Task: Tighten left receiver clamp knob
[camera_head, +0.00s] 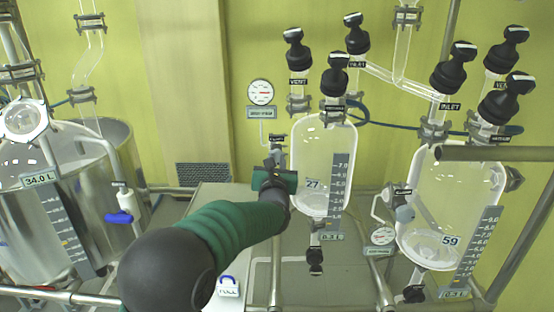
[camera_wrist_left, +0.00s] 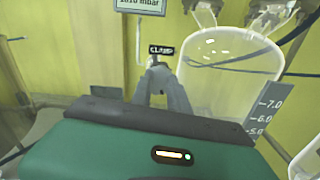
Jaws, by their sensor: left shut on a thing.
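The left receiver is the clear glass vessel marked 27 (camera_head: 322,140), upright with a printed level scale; it also shows in the wrist view (camera_wrist_left: 228,75). A small black CLAMP label (camera_head: 278,138) sits at its left side, and the same label (camera_wrist_left: 161,50) is just above my fingers in the wrist view. My left gripper (camera_head: 275,158) reaches up from below to the spot under this label. Its two grey fingers (camera_wrist_left: 159,74) are closed together around the clamp knob, which they mostly hide. My right gripper is out of view.
A second receiver marked 59 (camera_head: 455,205) stands to the right. Black-handled valves (camera_head: 336,75) sit above the receivers. A round gauge (camera_head: 261,92) is on the wall at the upper left of the clamp. A large tank (camera_head: 85,190) stands far left.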

